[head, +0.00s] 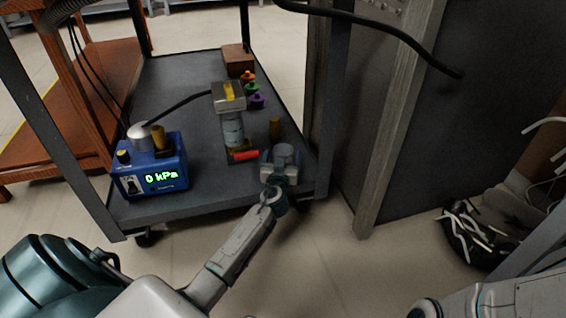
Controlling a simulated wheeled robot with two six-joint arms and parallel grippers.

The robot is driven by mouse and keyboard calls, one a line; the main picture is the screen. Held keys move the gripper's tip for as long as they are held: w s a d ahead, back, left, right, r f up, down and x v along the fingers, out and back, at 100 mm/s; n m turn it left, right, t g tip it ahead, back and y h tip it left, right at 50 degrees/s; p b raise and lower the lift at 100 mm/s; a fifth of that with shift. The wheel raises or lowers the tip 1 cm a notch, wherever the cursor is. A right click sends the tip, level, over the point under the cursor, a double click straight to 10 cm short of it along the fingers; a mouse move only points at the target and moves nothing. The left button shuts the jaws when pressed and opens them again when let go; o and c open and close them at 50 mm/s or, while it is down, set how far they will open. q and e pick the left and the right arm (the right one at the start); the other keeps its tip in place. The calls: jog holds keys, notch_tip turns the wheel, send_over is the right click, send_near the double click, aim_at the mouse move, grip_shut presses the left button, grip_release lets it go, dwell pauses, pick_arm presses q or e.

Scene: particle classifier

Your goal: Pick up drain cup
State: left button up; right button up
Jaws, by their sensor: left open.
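A red piece (245,155) lies at the column's foot, just left of the gripper. A small amber cylinder (275,128) stands upright just beyond the gripper, apart from the column. I cannot tell for sure which piece is the drain cup. Part of my right arm shows at the lower right; its gripper is out of view.
A blue pressure box (152,171) reading 0 kPa sits at the cart's (175,80) near left corner. Orange, green and purple knobbed pieces (256,101) and a brown block (238,60) stand behind the column. Cart posts and a grey cabinet (450,130) border the right.

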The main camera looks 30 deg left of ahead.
pick_arm(q)
jog(key=c, duration=1.1)
jog(key=shift+r, duration=0.15)
